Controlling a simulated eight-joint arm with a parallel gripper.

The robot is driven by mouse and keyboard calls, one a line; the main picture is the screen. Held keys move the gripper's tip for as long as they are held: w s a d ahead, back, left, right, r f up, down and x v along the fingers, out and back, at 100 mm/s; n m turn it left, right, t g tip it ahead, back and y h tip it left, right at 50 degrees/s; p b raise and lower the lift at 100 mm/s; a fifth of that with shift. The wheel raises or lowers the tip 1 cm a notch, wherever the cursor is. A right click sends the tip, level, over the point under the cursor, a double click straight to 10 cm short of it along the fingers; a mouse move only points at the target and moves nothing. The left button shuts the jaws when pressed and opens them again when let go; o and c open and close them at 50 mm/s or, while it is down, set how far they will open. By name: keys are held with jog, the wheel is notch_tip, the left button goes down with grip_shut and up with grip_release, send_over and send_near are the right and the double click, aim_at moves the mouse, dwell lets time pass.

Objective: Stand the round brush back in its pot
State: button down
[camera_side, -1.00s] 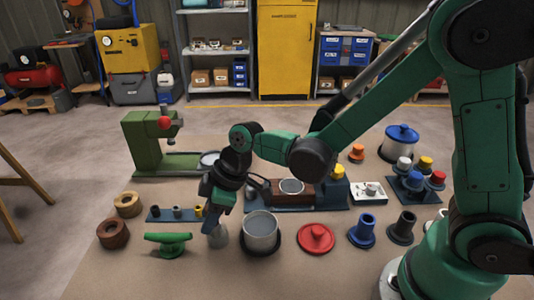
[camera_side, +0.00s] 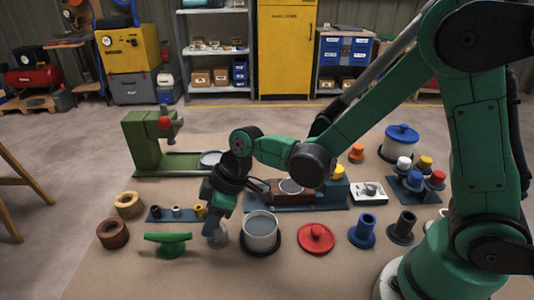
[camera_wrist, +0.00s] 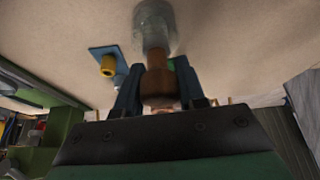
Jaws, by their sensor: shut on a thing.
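The round brush shows in the wrist view as a brown wooden handle (camera_wrist: 158,82) between my gripper's two blue fingers (camera_wrist: 157,92), which are shut on it.
A grey round vessel (camera_side: 261,230) stands close to the right of my gripper. A green T-shaped piece (camera_side: 168,242) lies to the left. A blue strip (camera_side: 160,214) with small cylinders is behind left. A red lid (camera_side: 315,238) is further right. The front of the bench is clear.

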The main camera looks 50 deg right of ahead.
jog(key=shift+f, duration=0.2)
jog(key=c, duration=0.8)
grip_release()
jog(key=v, duration=1.1)
jog(key=shift+s, duration=0.1)
jog(key=s+d+m+t+h, duration=0.4)
jog(key=s+d+m, duration=0.1)
jog(key=d+m, duration=0.4)
jog(key=shift+r+m, duration=0.15)
jog(key=shift+m, duration=0.55)
